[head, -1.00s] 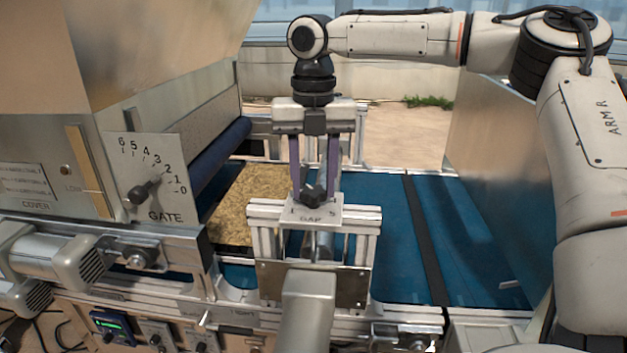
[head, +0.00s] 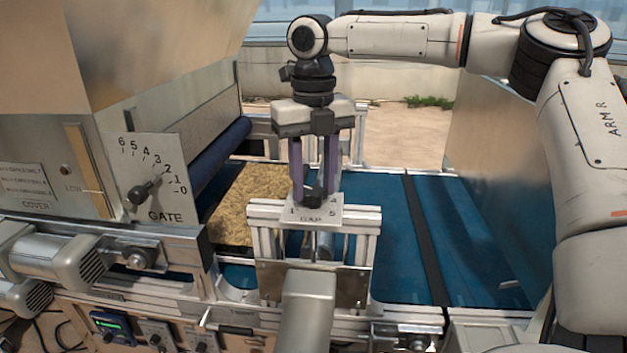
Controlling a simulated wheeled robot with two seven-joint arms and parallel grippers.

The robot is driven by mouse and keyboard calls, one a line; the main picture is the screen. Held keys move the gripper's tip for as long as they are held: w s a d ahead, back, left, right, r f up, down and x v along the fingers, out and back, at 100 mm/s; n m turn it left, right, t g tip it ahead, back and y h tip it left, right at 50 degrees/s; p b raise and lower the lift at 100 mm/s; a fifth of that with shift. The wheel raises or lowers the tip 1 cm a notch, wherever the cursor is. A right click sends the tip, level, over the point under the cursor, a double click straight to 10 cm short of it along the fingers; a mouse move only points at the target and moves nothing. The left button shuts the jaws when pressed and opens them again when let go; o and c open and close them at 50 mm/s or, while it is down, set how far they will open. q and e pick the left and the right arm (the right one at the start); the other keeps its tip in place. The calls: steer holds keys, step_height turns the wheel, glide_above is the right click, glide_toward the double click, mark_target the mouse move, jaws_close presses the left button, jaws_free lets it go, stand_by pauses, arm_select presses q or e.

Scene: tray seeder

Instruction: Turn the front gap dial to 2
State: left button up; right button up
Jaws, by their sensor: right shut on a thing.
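The front gap dial is a black knob (head: 313,195) on a small pale plate (head: 318,218) marked GAP, on top of an aluminium frame (head: 370,222) over the belt. Figures 1, 4 and 5 can be made out on the plate; the fingers hide others. I cannot read where the knob points. My right gripper (head: 314,188) comes down from above, its purple-grey fingers shut on the knob. My left gripper is not in view.
A GATE dial (head: 143,191) with a 0 to 6 scale stands on the hopper at left. A grey motor (head: 308,310) stands in front. The belt at right is clear.

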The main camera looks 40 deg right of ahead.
mark_target(314, 190)
steer(key=shift+r, duration=0.1)
steer(key=o, duration=1.1)
steer(key=shift+c, duration=0.2)
step_height(314, 190, up, 10)
steer(key=shift+r, duration=0.15)
